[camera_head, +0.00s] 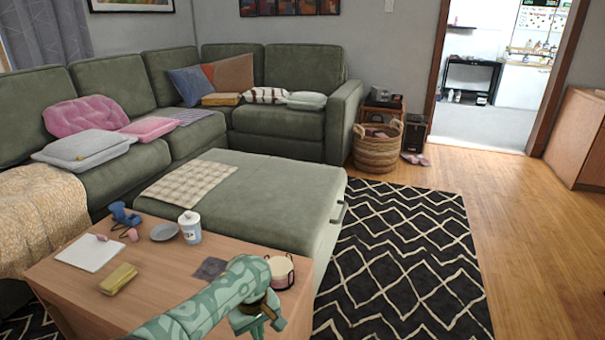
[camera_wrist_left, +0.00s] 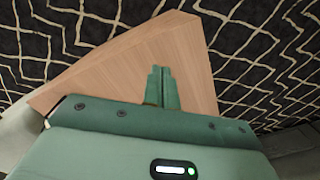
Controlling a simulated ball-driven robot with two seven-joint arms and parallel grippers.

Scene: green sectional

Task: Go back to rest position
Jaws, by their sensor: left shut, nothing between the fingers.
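My left arm, patterned in green, comes in from the bottom of the head view. My left gripper (camera_head: 259,319) is over the near right corner of the wooden coffee table (camera_head: 160,299). In the left wrist view the gripper's two green fingers (camera_wrist_left: 161,72) lie together, shut and empty. Below them that view shows a bare wooden table corner (camera_wrist_left: 125,66) and the patterned rug (camera_wrist_left: 240,50). My right gripper is in neither view.
The table holds a white notepad (camera_head: 90,252), a yellow block (camera_head: 118,278), a lidded white cup (camera_head: 190,227), a grey dish (camera_head: 164,232) and a round holder (camera_head: 281,271) close to my gripper. The green ottoman (camera_head: 270,195) stands behind. The rug (camera_head: 400,265) on the right is clear.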

